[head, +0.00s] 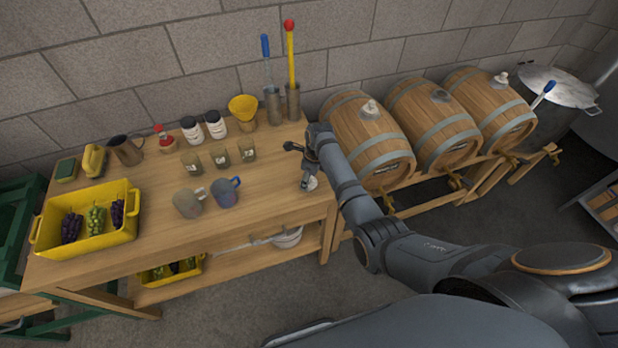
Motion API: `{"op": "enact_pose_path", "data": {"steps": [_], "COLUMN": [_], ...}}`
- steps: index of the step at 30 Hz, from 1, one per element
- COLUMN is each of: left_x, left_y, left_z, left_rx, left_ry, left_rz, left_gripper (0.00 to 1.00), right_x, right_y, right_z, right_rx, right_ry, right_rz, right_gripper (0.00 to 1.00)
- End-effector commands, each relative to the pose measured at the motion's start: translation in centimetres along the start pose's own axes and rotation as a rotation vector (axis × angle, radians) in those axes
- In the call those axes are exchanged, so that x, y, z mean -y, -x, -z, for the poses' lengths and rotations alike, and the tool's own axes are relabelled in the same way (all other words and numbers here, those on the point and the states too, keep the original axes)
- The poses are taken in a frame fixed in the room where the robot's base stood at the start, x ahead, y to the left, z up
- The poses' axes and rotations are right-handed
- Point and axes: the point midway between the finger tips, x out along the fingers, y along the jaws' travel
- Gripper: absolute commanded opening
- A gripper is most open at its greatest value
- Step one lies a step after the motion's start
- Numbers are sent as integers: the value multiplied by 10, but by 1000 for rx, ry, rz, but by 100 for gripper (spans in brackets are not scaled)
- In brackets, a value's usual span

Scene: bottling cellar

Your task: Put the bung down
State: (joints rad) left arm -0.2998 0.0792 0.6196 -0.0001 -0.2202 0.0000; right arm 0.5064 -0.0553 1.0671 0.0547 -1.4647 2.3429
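Pale bungs sit on top of the left barrel (370,108) and the right barrel (501,78). A flatter grey piece (441,96) is on the middle barrel. My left gripper is not in view.
On the table (262,200) are a blue mug (226,194), a grey mug (188,204), several small glasses (220,157), a yellow funnel (243,107), tall metal holders (273,106) and a yellow crate (88,245) of grapes. Bare wood lies between the mugs and my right gripper.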

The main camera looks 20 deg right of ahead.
Motion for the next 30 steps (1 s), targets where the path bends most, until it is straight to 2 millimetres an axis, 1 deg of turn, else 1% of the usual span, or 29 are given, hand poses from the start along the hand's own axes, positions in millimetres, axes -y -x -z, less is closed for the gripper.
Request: {"op": "enact_pose_path", "data": {"steps": [2,3,7,8,16,19,23,27,30], "left_x": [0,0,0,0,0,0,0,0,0], "left_y": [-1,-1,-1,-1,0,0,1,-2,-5], "left_z": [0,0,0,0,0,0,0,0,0], "left_rx": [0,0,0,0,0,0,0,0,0], "left_ry": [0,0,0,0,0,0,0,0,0], "left_rz": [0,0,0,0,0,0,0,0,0], "left_gripper": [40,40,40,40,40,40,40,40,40], "right_x": [0,0,0,0,0,0,0,1,1], "right_y": [-3,-2,-2,-2,-2,5,29,64,86], "right_z": [1,1,1,1,1,0,0,0,0], "right_rx": [-1,0,-1,-1,-1,0,2,2,2], "right_ry": [0,0,0,0,0,0,0,0,-1], "right_rz": [0,0,0,0,0,0,2,3,2], "right_gripper": [21,56,73,74,74,74,74,74,74]}}
